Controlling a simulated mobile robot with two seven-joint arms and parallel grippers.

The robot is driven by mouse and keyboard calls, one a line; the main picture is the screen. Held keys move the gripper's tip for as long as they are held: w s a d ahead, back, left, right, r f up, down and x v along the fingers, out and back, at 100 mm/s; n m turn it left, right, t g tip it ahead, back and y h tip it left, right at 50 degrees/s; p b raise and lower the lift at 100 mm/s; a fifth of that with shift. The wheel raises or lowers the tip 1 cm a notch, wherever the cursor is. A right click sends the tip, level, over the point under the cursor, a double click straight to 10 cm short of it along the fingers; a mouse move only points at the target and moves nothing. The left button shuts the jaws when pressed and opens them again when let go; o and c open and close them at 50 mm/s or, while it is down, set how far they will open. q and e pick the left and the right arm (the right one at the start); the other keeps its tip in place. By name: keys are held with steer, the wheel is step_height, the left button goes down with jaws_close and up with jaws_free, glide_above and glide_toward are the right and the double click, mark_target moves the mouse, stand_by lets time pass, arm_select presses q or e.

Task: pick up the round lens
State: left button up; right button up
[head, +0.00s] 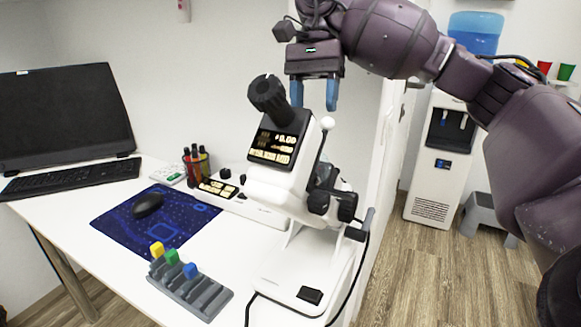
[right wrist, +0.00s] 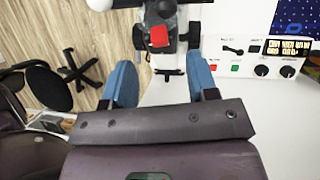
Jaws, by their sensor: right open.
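I cannot make out a separate round lens for sure in either view. A grey rack (head: 196,294) on the white table holds a yellow piece (head: 157,249), a green piece (head: 172,257) and a blue piece (head: 190,270); they are too small to tell what they are. A white eye-test instrument (head: 277,186) with a black eyepiece (head: 269,95) and a lit display stands at the table's right. My right gripper (head: 314,103) is open and empty, with blue fingers pointing down above the instrument. In the right wrist view its fingers (right wrist: 160,80) are apart, with the instrument (right wrist: 172,14) beyond them.
A monitor (head: 66,116), a keyboard (head: 72,178), a mouse (head: 148,205) on a blue mat (head: 122,229) and a pen cup (head: 196,166) are on the table. A water cooler (head: 441,160) stands on the floor at right.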

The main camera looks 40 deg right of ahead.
steer(key=shift+b+x, duration=1.3)
steer(key=shift+x, duration=2.35)
steer(key=shift+s, duration=0.1)
jaws_close()
steer(key=shift+r, duration=0.1)
